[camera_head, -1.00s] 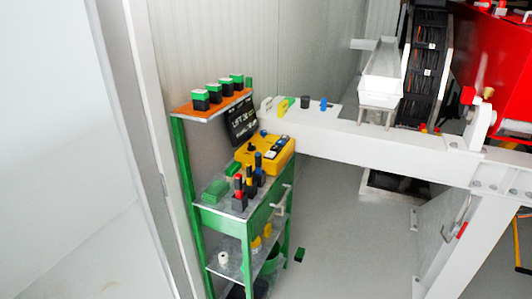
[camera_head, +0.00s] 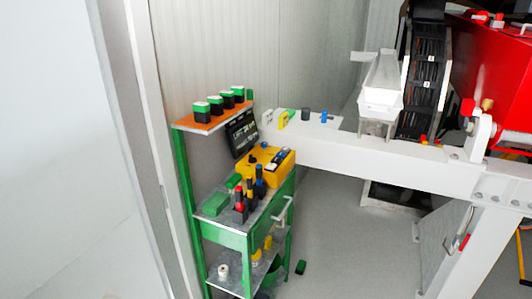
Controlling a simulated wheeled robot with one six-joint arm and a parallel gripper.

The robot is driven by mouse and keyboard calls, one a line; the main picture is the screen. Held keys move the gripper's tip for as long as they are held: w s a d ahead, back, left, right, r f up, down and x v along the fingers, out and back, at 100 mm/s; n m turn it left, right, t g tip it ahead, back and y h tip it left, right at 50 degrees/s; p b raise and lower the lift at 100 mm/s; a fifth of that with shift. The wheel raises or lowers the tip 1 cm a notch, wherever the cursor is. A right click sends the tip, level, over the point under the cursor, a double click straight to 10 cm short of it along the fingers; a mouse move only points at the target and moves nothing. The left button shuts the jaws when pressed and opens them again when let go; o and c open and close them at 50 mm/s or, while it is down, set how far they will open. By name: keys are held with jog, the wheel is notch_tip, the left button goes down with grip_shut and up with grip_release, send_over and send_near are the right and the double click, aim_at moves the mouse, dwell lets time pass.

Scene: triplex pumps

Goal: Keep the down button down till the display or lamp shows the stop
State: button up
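A yellow control box (camera_head: 268,165) with dark and pale buttons on its top sits on the green shelf cart. Which button is the down button is too small to tell. A black display (camera_head: 242,133) with pale lettering stands tilted behind the box. Its text is too small to read surely, though it seems to start with "LIFT". No lit lamp can be made out. My gripper is not in view.
The green cart (camera_head: 224,240) stands by the wall, with upright red, yellow and blue handled tools (camera_head: 250,190) in front of the box. An orange shelf (camera_head: 205,119) holds several green-topped blocks. A white beam (camera_head: 380,166) runs right.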

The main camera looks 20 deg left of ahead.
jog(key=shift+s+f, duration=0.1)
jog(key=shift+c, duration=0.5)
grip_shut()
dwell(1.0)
